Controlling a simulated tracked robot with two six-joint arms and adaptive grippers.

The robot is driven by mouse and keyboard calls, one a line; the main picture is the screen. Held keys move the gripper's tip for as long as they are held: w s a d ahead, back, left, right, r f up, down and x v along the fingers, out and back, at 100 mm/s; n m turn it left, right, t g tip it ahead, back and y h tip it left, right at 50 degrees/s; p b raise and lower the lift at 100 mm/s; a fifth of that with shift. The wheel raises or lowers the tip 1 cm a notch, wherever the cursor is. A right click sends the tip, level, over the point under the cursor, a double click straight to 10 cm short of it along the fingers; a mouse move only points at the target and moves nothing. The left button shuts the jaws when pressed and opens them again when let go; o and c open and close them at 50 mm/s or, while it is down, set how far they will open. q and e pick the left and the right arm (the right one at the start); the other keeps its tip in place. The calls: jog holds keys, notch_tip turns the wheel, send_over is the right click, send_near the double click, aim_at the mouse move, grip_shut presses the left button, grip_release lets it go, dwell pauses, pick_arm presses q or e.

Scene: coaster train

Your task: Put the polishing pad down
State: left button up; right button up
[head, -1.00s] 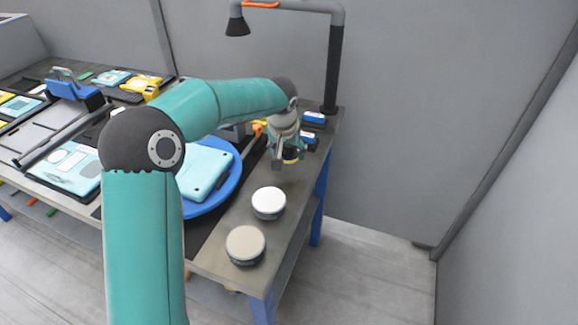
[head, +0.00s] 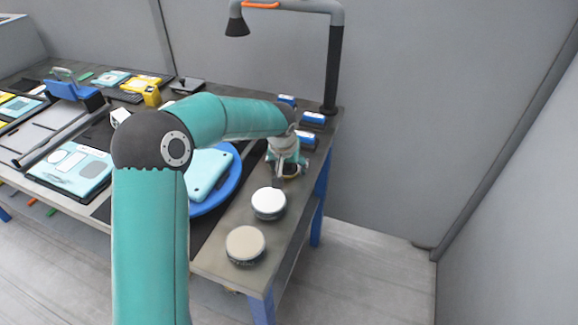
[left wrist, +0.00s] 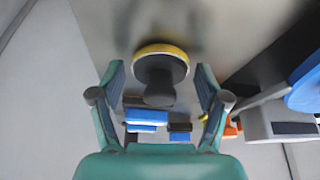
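The polishing pad (left wrist: 160,50) is a round dark disc with a yellow rim and a dark knob. In the left wrist view it lies between my left gripper's fingers, with a gap on each side. My left gripper (left wrist: 161,72) is open around it, over the right end of the bench. In the head view my left gripper (head: 285,178) hides most of the pad, and only a bit of its yellow edge shows. The pad appears to be at the bench top; exact contact cannot be seen. My right gripper is not in view.
A white-topped round pad (head: 268,202) and a beige-topped one (head: 245,244) stand nearer on the bench (head: 225,262). Blue-and-white blocks (head: 313,119) lie behind the gripper. A blue round turntable (head: 232,185) with a teal case (head: 208,174) is to the left.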

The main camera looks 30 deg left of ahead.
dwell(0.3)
pick_arm(q)
jog(key=shift+r, duration=0.2)
jog(key=v, duration=1.1)
jog(key=shift+s+r, duration=0.25)
jog(key=shift+r, duration=0.1)
